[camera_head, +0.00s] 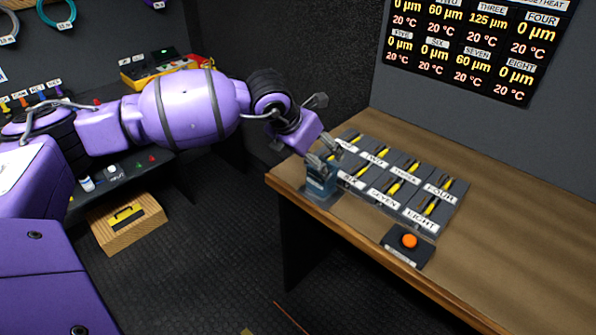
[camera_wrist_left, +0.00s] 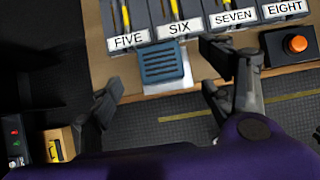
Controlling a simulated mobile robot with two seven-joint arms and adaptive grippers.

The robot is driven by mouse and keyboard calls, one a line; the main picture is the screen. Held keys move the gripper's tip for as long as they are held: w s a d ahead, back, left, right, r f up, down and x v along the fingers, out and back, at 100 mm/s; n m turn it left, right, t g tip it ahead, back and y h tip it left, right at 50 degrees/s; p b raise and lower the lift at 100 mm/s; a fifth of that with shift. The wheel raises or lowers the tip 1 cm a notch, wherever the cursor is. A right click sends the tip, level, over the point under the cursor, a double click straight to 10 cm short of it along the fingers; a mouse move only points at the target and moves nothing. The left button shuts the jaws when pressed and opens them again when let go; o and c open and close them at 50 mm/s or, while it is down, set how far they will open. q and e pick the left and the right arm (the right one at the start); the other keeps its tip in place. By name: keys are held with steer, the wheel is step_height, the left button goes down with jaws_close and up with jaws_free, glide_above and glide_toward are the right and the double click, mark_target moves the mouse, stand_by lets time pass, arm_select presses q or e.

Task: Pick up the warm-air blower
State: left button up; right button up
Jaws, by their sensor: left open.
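A small blue-grey box with a slatted face, which looks like the warm-air blower (camera_head: 321,187), stands at the near left corner of the brown bench, on a pale plate. The blower also shows in the left wrist view (camera_wrist_left: 163,62), in front of the labels FIVE and SIX. My left gripper (camera_head: 325,154) is at the blower and partly covers it in the head view. In the left wrist view its fingers (camera_wrist_left: 161,95) are spread wide, one on each side of the blower's line, with nothing between the tips. Contact is not visible. My right gripper is out of view.
Numbered bays (camera_head: 385,195) with yellow-and-black items lie right behind the blower. A black box with an orange button (camera_head: 409,241) sits at the bench's front edge. A wooden box (camera_head: 127,224) is on the floor. The bench's right side (camera_head: 500,225) is clear.

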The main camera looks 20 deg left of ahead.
mark_target(322, 179)
arm_select(q)
steer(key=x, duration=0.7)
steer(key=shift+f, duration=0.4)
steer(key=c, duration=1.6)
